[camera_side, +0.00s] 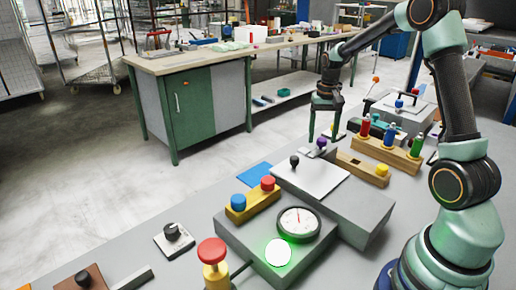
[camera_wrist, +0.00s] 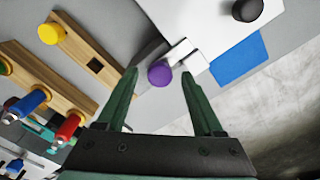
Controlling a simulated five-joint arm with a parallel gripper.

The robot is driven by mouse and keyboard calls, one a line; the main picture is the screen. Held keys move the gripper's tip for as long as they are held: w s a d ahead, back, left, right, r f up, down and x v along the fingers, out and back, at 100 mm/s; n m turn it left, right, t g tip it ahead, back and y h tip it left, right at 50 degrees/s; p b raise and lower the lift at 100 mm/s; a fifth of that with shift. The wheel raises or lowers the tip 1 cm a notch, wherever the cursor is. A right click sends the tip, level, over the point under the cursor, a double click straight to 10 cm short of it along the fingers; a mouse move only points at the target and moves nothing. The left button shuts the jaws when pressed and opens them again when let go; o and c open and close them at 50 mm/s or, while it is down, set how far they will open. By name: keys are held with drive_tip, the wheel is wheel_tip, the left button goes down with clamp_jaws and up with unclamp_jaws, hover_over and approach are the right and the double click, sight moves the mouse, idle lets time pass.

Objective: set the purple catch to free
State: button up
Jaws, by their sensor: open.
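The purple catch is a round purple knob (camera_side: 321,142) beside a small pale fitting at the far edge of a grey box with a white top plate (camera_side: 312,177). In the wrist view the purple knob (camera_wrist: 160,74) shows between my two green fingertips, with white pieces (camera_wrist: 186,52) next to it. My gripper (camera_side: 322,137) points down over the catch, open, with a finger on either side of the knob. Gaps show between knob and fingers in the wrist view; I cannot tell how far below the tips it sits. The catch's setting marks are not readable.
A black knob (camera_side: 294,161) stands on the white plate. A wooden rail with a yellow knob (camera_side: 382,170) and a wooden rack with red, blue and green pieces (camera_side: 388,150) are to the right. A blue sheet (camera_side: 254,174), dial (camera_side: 299,222) and red button (camera_side: 212,251) are nearer.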

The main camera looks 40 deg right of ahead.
drive_tip(key=shift+f, duration=0.65)
clamp_jaws()
drive_tip(key=shift+r, duration=0.1)
idle(0.9)
